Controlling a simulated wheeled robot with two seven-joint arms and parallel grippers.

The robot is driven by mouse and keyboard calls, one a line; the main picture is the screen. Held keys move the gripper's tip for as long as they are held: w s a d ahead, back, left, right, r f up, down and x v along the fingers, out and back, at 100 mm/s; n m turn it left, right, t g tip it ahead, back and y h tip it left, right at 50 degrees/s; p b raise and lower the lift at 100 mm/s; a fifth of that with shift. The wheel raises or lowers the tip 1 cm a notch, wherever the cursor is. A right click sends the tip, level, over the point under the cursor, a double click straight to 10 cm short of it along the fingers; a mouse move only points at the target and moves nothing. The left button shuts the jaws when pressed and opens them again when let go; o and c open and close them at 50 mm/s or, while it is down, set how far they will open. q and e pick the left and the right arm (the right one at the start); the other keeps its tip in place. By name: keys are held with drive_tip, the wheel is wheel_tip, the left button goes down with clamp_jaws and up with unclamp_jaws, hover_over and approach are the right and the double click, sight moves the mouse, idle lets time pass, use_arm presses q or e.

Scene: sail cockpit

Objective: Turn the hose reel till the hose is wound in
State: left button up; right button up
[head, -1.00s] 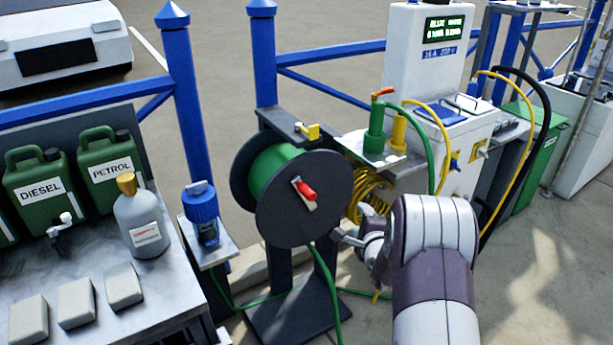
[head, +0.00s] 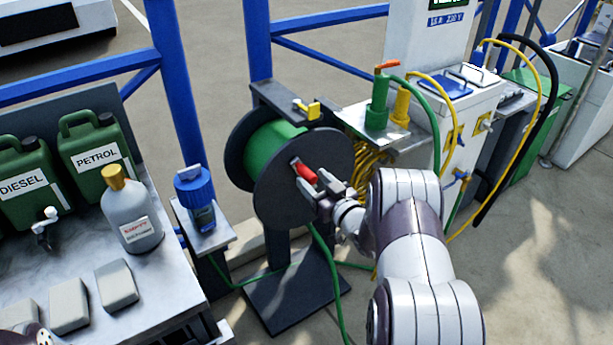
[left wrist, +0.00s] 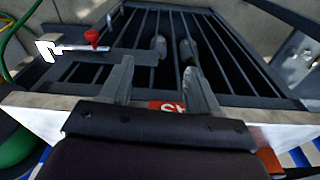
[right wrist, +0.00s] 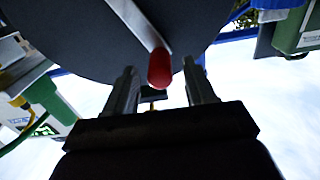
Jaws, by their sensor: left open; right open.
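The hose reel (head: 275,200) has dark round flanges with green hose (head: 265,150) wound between them. A length of green hose (head: 322,260) hangs from the reel and runs along the floor. The reel's crank has a red handle (head: 305,172) on its front face. My right gripper (head: 318,190) is open at the red handle. In the right wrist view the red handle (right wrist: 160,68) lies between the open fingers (right wrist: 160,85); contact cannot be told. My left gripper (left wrist: 160,50) is open and empty, above a dark grating (left wrist: 225,55).
A metal bench (head: 165,275) at left holds green fuel cans (head: 95,150), a grey bottle (head: 133,210) and grey blocks. A blue-capped item (head: 197,200) stands on a small shelf beside the reel. A white pedestal (head: 465,115) with yellow cables stands right of it.

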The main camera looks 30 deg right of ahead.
sight(307, 173)
drive_tip(key=w, duration=0.3)
drive_tip(key=shift+w+a, duration=0.15)
drive_tip(key=shift+w, duration=0.25)
clamp_jaws()
